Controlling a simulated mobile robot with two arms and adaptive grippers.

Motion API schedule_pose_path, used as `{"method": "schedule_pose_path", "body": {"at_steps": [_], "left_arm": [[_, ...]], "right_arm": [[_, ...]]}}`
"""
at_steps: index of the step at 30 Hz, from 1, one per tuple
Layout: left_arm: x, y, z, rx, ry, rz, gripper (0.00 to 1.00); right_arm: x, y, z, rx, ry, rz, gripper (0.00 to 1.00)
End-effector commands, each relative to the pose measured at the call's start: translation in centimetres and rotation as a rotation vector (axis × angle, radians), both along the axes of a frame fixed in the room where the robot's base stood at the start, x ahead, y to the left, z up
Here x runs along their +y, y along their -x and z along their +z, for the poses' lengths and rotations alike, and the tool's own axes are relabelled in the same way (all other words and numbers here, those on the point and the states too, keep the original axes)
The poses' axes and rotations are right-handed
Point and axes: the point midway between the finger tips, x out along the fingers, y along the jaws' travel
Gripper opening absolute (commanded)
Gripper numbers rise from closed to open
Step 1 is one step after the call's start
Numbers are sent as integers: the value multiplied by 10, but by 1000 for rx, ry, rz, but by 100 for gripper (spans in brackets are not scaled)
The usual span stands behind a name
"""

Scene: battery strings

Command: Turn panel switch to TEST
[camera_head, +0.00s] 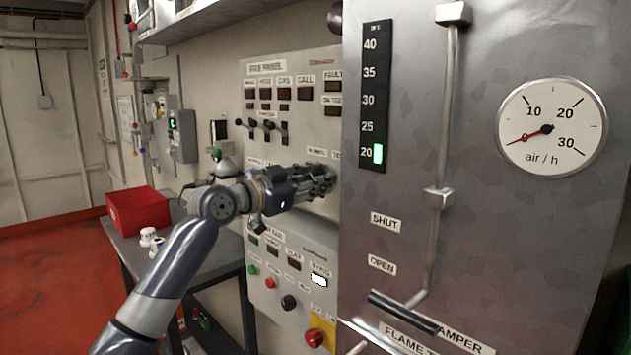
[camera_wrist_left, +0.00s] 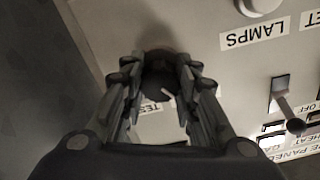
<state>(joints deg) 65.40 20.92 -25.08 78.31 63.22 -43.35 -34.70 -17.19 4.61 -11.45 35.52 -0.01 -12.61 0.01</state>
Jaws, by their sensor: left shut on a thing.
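The panel switch is a round black knob (camera_wrist_left: 158,84) with a white pointer line, seen in the left wrist view. A TEST label (camera_wrist_left: 150,108) shows partly between the fingers, below the knob in that view. The pointer slants toward the lower right there, not clearly at the label. My left gripper (camera_wrist_left: 155,68) has a finger on each side of the knob and is shut on it. In the head view my left gripper (camera_head: 325,180) is against the grey panel (camera_head: 262,150), under the NORMAL and TEST labels, and hides the knob. My right gripper is not in view.
Lever switches (camera_head: 267,127) sit on the panel above my wrist. Buttons and a red knob (camera_head: 314,338) are below. A steel cabinet (camera_head: 470,230) with a gauge (camera_head: 552,127) stands close on the right. A red bin (camera_head: 138,211) is on the table at left.

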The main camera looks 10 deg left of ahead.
Motion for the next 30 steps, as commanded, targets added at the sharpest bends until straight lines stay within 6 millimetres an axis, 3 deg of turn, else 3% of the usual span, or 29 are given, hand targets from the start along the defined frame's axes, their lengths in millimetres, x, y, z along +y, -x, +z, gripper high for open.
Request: {"method": "schedule_pose_path", "body": {"at_steps": [30], "left_arm": [[0, 0, -2, -582, -753, -2, 4]], "right_arm": [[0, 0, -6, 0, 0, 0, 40]]}}
